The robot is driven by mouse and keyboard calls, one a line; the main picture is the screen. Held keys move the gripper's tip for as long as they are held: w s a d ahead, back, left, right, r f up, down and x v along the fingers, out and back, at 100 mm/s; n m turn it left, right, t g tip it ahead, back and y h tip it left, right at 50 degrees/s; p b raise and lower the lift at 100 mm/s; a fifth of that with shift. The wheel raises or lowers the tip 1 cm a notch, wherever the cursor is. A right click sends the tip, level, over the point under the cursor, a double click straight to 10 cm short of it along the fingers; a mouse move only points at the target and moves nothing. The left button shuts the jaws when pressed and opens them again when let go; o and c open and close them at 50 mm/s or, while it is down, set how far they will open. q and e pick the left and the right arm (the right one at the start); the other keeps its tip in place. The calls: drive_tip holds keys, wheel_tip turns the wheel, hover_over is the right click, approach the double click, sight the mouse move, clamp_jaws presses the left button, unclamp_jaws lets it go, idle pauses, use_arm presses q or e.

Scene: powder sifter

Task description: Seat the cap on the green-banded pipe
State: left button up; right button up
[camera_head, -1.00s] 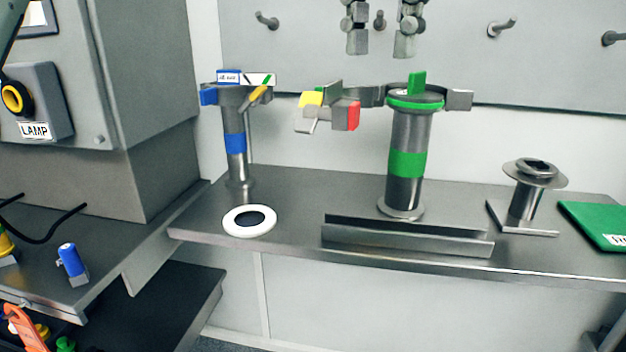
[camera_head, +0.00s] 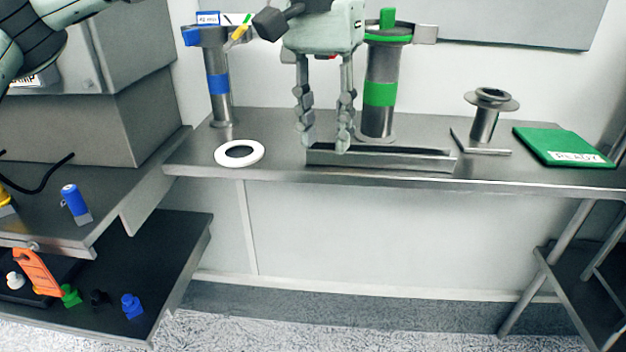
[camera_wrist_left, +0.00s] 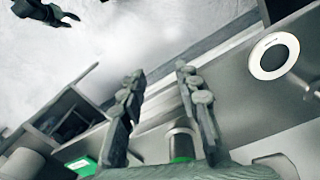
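The green-banded pipe (camera_head: 381,118) stands upright on the steel bench, with a green ring and green tab at its top. It also shows partly in the left wrist view (camera_wrist_left: 181,145), behind my fingers. A flanged steel piece (camera_head: 491,99) stands on an angled base at the right; I cannot tell whether it is the cap. My left gripper (camera_head: 325,145) points down, open and empty, left of the pipe and over the left end of a steel rail. Its fingers also show apart in the left wrist view (camera_wrist_left: 160,85). A dark jawed shape, probably my right gripper (camera_wrist_left: 45,12), is at that view's corner.
A blue-banded pipe (camera_head: 218,86) and white ring (camera_head: 239,153) are at the left. The low steel rail (camera_head: 400,160) lies before the green-banded pipe. A green READY board (camera_head: 565,145) is at the right. Lower left shelves hold small items.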

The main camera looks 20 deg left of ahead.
use_arm(q)
wheel_tip(320, 180, down, 8)
drive_tip(key=a, duration=0.1)
drive_tip(key=shift+n, duration=0.3)
drive_tip(key=shift+f, duration=0.1)
